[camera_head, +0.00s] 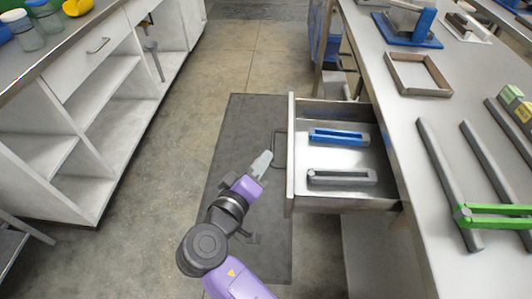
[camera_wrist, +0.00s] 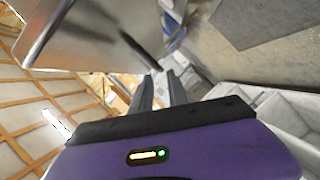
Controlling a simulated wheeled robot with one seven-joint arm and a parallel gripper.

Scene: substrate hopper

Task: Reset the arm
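My arm reaches up from the bottom of the head view, bent above the floor. My gripper (camera_head: 263,160) is in front of the open drawer (camera_head: 292,170), just left of its dark bar handle (camera_head: 277,150). I cannot tell whether the fingertips touch the handle; they look apart from it. In the wrist view my gripper (camera_wrist: 162,82) shows two grey fingers with a narrow gap between them and nothing held. The drawer's metal wall (camera_wrist: 85,40) fills the upper left of that view.
The drawer holds a blue item (camera_head: 339,137) and a grey item (camera_head: 342,177). The right bench (camera_head: 400,125) carries a square frame (camera_head: 418,74), grey bars and a green clamp-like piece (camera_head: 495,210). White shelving (camera_head: 95,90) stands left. A dark mat (camera_head: 240,115) lies on the floor; the aisle is clear.

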